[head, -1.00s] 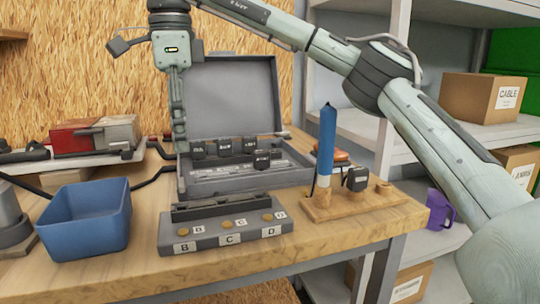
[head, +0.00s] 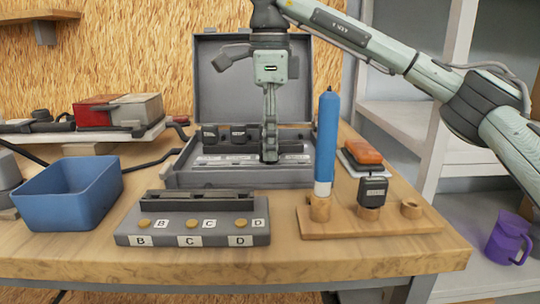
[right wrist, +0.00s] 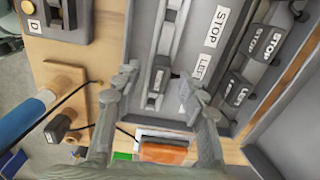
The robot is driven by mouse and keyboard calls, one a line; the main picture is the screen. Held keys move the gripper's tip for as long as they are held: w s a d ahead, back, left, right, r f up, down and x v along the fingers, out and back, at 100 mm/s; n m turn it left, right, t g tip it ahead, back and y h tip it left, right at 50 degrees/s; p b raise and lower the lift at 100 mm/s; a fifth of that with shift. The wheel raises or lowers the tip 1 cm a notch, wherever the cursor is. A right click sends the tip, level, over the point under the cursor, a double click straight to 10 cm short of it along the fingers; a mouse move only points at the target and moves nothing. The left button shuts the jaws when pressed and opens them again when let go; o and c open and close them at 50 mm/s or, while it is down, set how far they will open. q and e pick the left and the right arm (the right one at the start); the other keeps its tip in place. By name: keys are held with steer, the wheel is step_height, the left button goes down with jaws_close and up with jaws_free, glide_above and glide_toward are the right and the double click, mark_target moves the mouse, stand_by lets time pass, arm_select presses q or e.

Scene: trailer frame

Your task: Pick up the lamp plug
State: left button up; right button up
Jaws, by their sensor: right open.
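The grey open case (head: 180,178) stands at the middle of the bench with its lid up. Black plugs (head: 209,134) stand along its back row; another (head: 238,133) is beside it. In the right wrist view plugs (right wrist: 236,90) lie near labels reading STOP and LEFT. No label says lamp, so I cannot tell which is the lamp plug. My right gripper (head: 269,154) is open, pointing down over the case; it also shows in the right wrist view (right wrist: 160,86). My left gripper is out of view.
A grey block (head: 190,227) with labels B, C, D stands in front. Right of it, a wooden holder (head: 340,227) carries an upright blue tool (head: 326,140) and a black plug (head: 373,190). An orange item (head: 363,152) lies behind. A blue bin (head: 68,200) is at left.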

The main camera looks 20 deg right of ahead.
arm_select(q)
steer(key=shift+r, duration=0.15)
arm_select(e)
steer(key=shift+a+f, duration=0.15)
steer(key=shift+f, duration=0.4)
steer(key=c, duration=0.8)
steer(key=shift+r, duration=0.1)
steer(key=shift+c, duration=0.2)
steer(key=shift+r, duration=0.6)
step_height(320, 180, up, 3)
steer(key=shift+r+p, duration=0.1)
steer(key=shift+p, duration=0.35)
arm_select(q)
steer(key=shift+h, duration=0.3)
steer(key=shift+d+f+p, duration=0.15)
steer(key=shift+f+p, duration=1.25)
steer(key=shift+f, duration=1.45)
arm_select(e)
steer(key=w+a+r, duration=0.3)
steer(key=a+r, duration=0.3)
steer(key=a, duration=0.5)
steer(key=shift+w+r, duration=0.2)
steer(key=shift+w, duration=0.05)
